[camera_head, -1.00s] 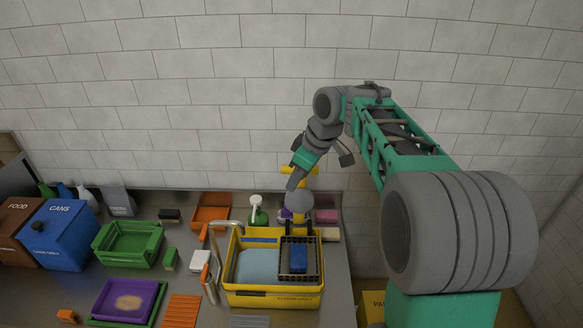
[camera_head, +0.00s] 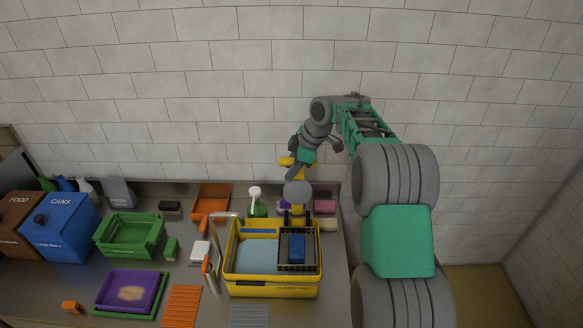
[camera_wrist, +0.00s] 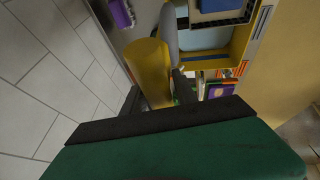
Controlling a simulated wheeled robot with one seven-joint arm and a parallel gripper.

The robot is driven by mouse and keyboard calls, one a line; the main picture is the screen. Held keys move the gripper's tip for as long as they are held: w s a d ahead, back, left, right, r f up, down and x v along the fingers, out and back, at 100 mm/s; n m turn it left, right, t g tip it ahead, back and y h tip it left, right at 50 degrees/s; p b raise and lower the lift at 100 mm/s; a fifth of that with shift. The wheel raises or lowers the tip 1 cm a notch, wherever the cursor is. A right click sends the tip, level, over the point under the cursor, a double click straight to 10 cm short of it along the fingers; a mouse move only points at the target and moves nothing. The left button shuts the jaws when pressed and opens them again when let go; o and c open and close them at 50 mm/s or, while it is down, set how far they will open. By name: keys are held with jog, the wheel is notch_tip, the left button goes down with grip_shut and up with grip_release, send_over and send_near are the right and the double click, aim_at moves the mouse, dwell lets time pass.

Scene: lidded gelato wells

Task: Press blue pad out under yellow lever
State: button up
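The blue pad (camera_head: 297,246) sits on a dark grid tray (camera_head: 284,263) at the right side of the yellow basin (camera_head: 232,281). Behind the basin stands the press, with a yellow lever (camera_head: 287,161) at its top and a round grey part (camera_head: 298,190) below. My gripper (camera_head: 298,165) is up at the lever, partly overlapping it; I cannot tell whether they touch. In the wrist view a thick yellow cylinder (camera_wrist: 148,70), apparently part of the press, is close to the camera. A dark bar and green body fill the bottom there; the finger opening is not clear.
A tap (camera_head: 213,240) bends over the basin's left side. A green spray bottle (camera_head: 256,205) and orange tray (camera_head: 211,200) stand behind. The green crate (camera_head: 128,235), purple tray (camera_head: 128,292) and blue CANS bin (camera_head: 62,225) are at left. The tiled wall is close behind.

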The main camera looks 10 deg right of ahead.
jog(key=shift+c, duration=0.3)
grip_shut()
dwell(1.1)
